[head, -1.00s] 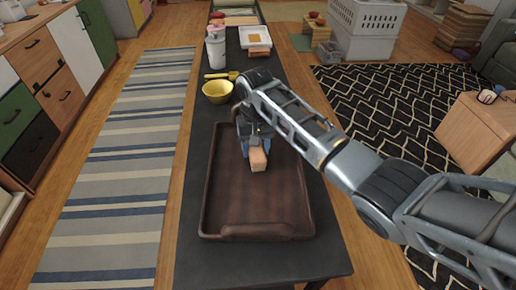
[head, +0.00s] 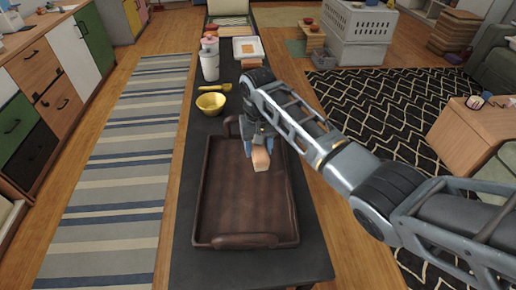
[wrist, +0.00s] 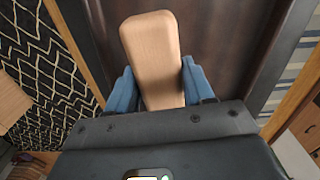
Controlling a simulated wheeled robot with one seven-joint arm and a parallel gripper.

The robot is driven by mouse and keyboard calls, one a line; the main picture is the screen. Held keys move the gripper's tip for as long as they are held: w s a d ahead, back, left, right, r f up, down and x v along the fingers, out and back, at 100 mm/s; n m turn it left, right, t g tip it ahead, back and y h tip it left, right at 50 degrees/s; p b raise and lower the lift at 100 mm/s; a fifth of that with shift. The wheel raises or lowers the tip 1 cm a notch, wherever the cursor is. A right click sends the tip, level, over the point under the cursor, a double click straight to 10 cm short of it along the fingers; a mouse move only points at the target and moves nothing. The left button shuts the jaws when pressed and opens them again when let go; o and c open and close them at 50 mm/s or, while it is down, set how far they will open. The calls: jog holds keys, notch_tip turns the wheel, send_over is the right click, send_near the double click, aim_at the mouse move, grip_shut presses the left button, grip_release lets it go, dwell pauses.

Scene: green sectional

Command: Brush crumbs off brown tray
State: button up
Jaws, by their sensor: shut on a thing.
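The brown tray (head: 225,205) lies on the dark narrow table, with a raised handle at its near end. My gripper (head: 259,145) is over the far right part of the tray. It is shut on a light wooden block-like brush (head: 261,160). In the wrist view the brush (wrist: 155,55) sits between the two blue fingers of my gripper (wrist: 160,88), with the brown tray (wrist: 220,45) below it. Bristles are hidden, and I cannot tell whether the brush touches the tray. I cannot make out any crumbs.
On the dark table (head: 185,262) beyond the tray stand a yellow bowl (head: 211,103), a yellow scoop-like utensil (head: 215,88), a white cup (head: 210,66) and a white square dish (head: 248,48). A striped rug (head: 130,150) lies to the left.

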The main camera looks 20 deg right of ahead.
jog(key=shift+r+p, duration=0.85)
jog(key=shift+r, duration=0.45)
